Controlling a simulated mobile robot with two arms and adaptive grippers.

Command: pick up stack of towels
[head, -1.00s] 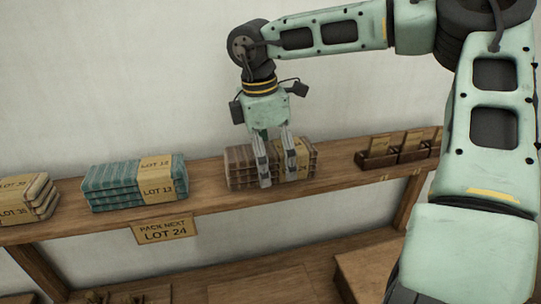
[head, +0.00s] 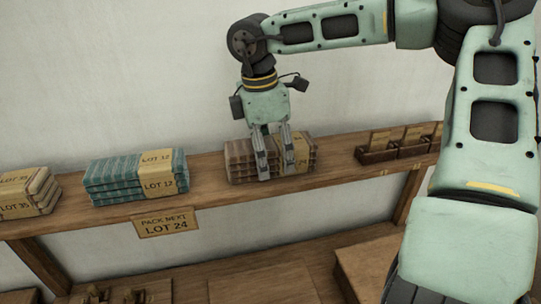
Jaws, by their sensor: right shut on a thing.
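A stack of brown folded towels (head: 240,163) with a tan paper band ending in "24" lies on the wooden shelf. My right gripper (head: 272,172) points down over it, its two grey fingers in front of the stack's near side. It is shut on this stack, which appears to rest on the shelf. The fingers hide part of the band. A teal stack marked LOT 12 (head: 115,180) lies to the left, and a beige stack marked LOT 35 (head: 20,203) lies at the far left. My left gripper is not in view.
A sign (head: 165,223) on the shelf's front edge reads "PACK NEXT LOT 24". Small wooden boxes with cards (head: 378,154) stand right of the brown stack. The shelf (head: 210,188) is bare between the teal and brown stacks. The pale wall is close behind.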

